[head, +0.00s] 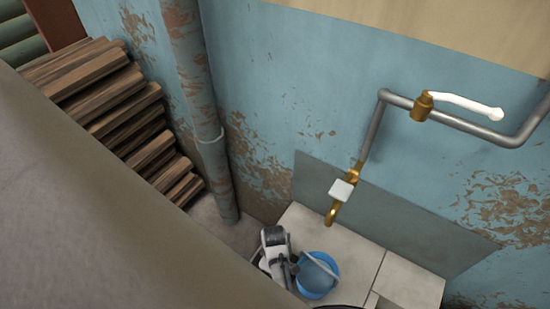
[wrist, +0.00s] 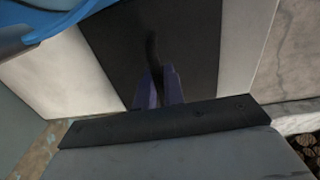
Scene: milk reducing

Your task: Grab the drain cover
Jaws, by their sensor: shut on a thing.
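In the wrist view, the two purplish fingers of my gripper (wrist: 160,75) are close together. They are shut on a thin dark piece (wrist: 152,48), which I take to be part of the drain cover. Its full outline is not clear against the dark strip behind it. In the head view, my white and black gripper (head: 292,268) is low beside a blue bucket (head: 317,283), on its left. I cannot make out the drain cover in the head view.
The blue bucket's edge also shows at upper left in the wrist view (wrist: 60,18). A brass tap (head: 332,214) on a wall pipe hangs above the pale tiled ledge (head: 350,253). A vertical pipe (head: 205,120) and stacked wood (head: 120,110) stand left.

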